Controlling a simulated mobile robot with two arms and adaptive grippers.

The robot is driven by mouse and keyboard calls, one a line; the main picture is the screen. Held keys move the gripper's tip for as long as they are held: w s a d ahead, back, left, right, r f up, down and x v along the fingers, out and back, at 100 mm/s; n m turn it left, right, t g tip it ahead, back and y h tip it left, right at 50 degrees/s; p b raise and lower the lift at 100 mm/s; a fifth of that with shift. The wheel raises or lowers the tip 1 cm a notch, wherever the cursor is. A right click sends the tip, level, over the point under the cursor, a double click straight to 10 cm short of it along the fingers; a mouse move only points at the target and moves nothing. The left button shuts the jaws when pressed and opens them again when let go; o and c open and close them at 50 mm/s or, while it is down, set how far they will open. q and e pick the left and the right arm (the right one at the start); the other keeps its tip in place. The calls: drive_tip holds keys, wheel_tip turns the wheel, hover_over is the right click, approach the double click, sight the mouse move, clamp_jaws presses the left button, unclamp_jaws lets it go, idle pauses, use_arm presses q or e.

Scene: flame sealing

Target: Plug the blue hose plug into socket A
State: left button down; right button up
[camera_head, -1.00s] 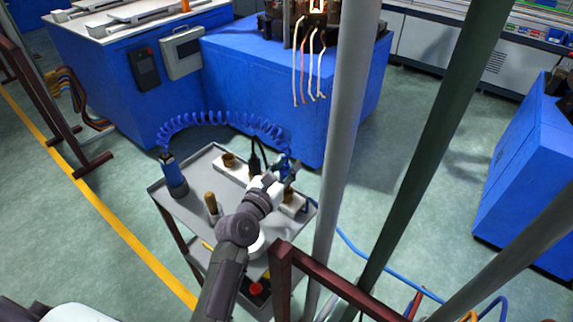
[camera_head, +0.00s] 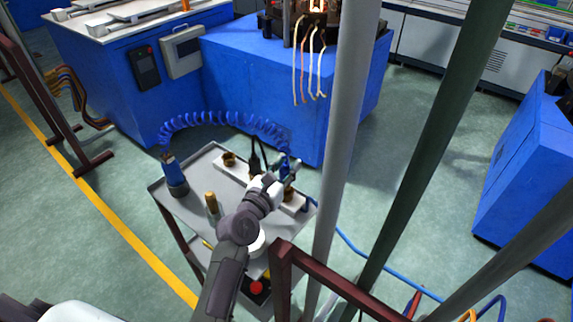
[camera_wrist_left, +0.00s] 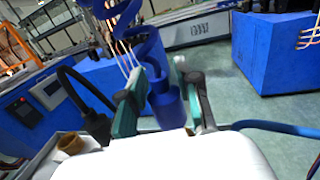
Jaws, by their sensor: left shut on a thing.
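My left gripper (camera_head: 285,173) is over the right part of the grey cart, shut on the blue hose plug (camera_head: 284,163). In the left wrist view the plug (camera_wrist_left: 167,107) stands roughly upright between the two fingers, with the coiled blue hose (camera_wrist_left: 139,27) rising from its top. In the head view the coiled hose (camera_head: 222,118) arches left to a blue cylinder (camera_head: 174,176). A pale socket strip (camera_head: 231,169) with brass sockets (camera_head: 229,159) lies along the cart's far edge. The plug's lower end is hidden, so I cannot tell whether it sits in a socket. The right gripper is not in view.
A black plug with cable (camera_head: 255,160) stands in the strip left of my gripper. A brass-topped wooden piece (camera_head: 212,203) stands on the cart top (camera_head: 195,200). Grey posts and a dark red rail (camera_head: 330,275) stand close on the right.

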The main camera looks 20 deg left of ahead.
use_arm(q)
drive_tip(key=shift+f+b, duration=1)
drive_tip(key=shift+f, duration=0.45)
idle(0.6)
drive_tip(key=c, duration=0.7)
unclamp_jaws()
drive_tip(key=shift+r+p, duration=4.5)
drive_tip(key=shift+p, duration=0.45)
drive_tip(key=shift+s+f, duration=0.1)
